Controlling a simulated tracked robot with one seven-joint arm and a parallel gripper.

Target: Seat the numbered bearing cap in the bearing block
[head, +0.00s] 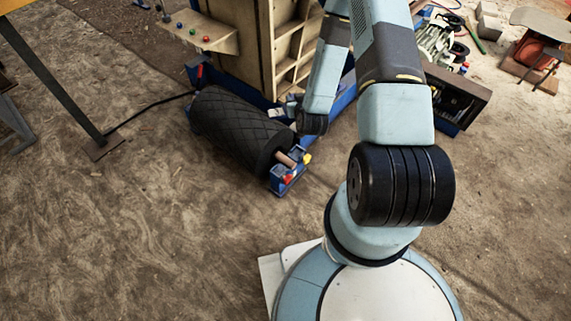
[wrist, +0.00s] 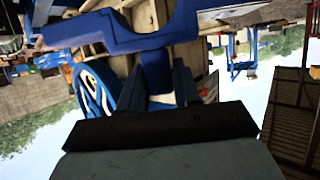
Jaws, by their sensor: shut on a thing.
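The blue bearing cap (wrist: 155,40), with a half-round notch, spans the top of the wrist view. Its narrow stem sits between the two dark fingers of my gripper (wrist: 159,88), which is shut on it. I cannot read a number on it. In the head view my gripper (head: 291,106) is small, above the black roller's right end; the cap cannot be made out clearly there. A blue bearing block (head: 287,180) with red and yellow parts stands at the roller's near end, below my gripper. A shaft stub (head: 286,160) lies at it.
The black ribbed roller (head: 235,128) lies beside the wooden crusher body (head: 245,45) on its blue frame. A dark cable (head: 150,112) runs left over the ground. A table leg (head: 60,90) stands at left. The ground in front is clear.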

